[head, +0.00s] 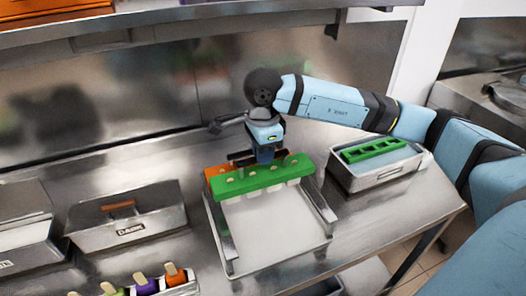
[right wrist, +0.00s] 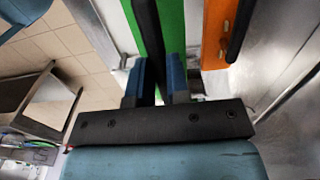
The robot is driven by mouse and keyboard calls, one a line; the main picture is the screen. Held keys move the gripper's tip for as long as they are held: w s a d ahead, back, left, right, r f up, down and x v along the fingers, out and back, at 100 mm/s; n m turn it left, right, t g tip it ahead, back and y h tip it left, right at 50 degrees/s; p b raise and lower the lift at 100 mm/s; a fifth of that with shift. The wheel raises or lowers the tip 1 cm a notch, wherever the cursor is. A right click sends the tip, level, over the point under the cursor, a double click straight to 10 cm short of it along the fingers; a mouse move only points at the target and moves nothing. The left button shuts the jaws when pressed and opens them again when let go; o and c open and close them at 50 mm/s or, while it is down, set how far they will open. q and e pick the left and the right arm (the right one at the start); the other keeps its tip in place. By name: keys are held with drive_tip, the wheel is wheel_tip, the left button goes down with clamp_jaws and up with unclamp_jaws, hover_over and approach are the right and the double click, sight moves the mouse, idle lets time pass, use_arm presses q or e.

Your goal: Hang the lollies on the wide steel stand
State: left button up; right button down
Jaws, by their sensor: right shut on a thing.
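The wide steel stand (head: 226,245) is on the steel counter, with a rail along each side and a pale flat base. A green lolly holder (head: 262,180) with several stick ends on top lies across the rails toward the far end; pale lollies show below it. Whether it rests on the rails I cannot tell. An orange holder (head: 214,171) is just behind it, partly hidden. My right gripper (head: 267,152) is above the green holder, shut on its black middle bar; this also shows in the right wrist view (right wrist: 154,85). My left gripper is out of view.
A steel bin (head: 378,179) with a green slotted rack (head: 378,150) stands right of the stand. Steel boxes, one marked DARK (head: 130,228), stand at left. A tray of colourful lollies (head: 180,291) is at the front. The back wall is close behind my gripper.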

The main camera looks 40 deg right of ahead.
sight(263, 172)
drive_tip(key=shift+f+b, duration=2.6)
drive_tip(key=shift+f, duration=0.15)
idle(0.8)
drive_tip(key=shift+f+b, duration=0.2)
drive_tip(key=shift+b, duration=0.25)
idle(0.3)
idle(0.4)
drive_tip(key=c, duration=1)
unclamp_jaws()
wheel_tip(263, 172, up, 14)
drive_tip(key=shift+f, duration=0.1)
drive_tip(key=shift+s, duration=0.1)
